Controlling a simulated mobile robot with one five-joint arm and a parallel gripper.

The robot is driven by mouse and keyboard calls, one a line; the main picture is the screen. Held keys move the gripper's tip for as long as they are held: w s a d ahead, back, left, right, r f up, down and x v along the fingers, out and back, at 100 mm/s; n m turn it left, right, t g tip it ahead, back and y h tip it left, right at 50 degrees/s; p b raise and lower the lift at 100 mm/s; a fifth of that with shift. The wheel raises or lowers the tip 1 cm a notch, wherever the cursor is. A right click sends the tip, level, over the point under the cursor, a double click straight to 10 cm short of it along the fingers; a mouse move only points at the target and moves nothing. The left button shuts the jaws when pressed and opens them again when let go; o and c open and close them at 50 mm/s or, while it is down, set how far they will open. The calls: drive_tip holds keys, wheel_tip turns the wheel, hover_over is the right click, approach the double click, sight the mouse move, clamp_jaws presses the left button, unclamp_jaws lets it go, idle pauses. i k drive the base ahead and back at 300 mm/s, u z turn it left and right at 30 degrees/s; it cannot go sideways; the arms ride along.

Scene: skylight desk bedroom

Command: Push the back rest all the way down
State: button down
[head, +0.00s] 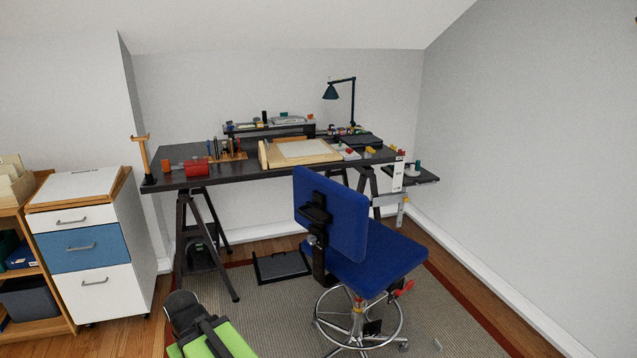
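The blue back rest (340,218) belongs to a blue swivel chair in the middle right of the head view. It stands roughly upright above the blue seat (378,265). A black bracket and upright (316,215) carry it, with its rear facing me. My green and black arm shows at the bottom edge, left of the chair. Its dark end, with my gripper (182,306), is low, well apart from the back rest. Its fingers cannot be made out, so I cannot tell whether it is open or shut.
The chair has a chrome foot ring (357,318) and a red knob (401,288) under the seat. A black desk (235,168) with tools and a lamp stands behind it. A drawer cabinet (90,245) is at the left. Grey rug (275,305) lies clear between arm and chair.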

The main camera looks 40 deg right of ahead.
sight(349, 209)
drive_tip(key=u, duration=0.25)
drive_tip(key=i, duration=1)
